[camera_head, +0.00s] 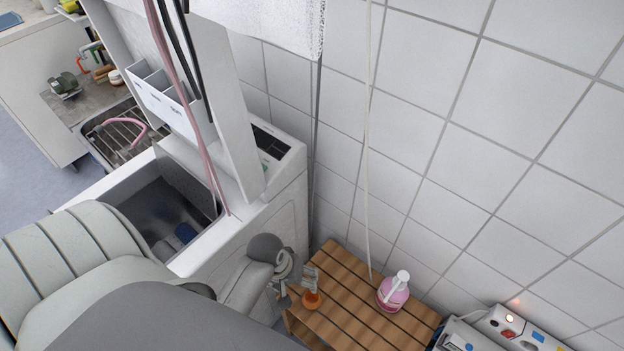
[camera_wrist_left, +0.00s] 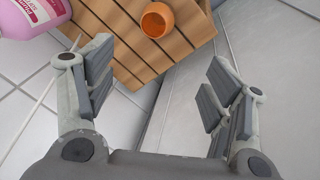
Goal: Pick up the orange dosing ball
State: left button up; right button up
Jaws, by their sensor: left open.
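The orange dosing ball (camera_head: 312,300) sits near the left edge of a slatted wooden stand (camera_head: 355,290). In the left wrist view the ball (camera_wrist_left: 157,20) is at the top middle, its round hollow opening facing the camera. My left gripper (camera_head: 296,284) is beside and partly over the ball in the head view. In the wrist view my left gripper (camera_wrist_left: 160,78) has its fingers spread wide with nothing between them, and the ball lies beyond the fingertips. My right gripper is in neither view.
A pink pump bottle (camera_head: 392,293) stands on the stand to the right of the ball. A white washing machine (camera_head: 270,190) with an open top is to the left. A tiled wall (camera_head: 480,120) rises behind. A device with a red light (camera_head: 508,320) is at lower right.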

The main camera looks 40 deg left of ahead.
aim_at(309, 296)
pick_arm(q)
jog(key=f+n, duration=0.1)
jog(key=f, duration=0.2)
jog(key=w+d+f+n+b, duration=0.1)
jog(key=f, duration=0.2)
jog(key=w+f+n+h, duration=0.1)
jog(key=f, duration=0.2)
jog(key=shift+d+f, duration=0.2)
jog(key=shift+f, duration=0.15)
jog(key=shift+b+x, duration=0.75)
jog(key=shift+x, duration=2.1)
jog(key=shift+s, duration=0.15)
jog(key=c, duration=1)
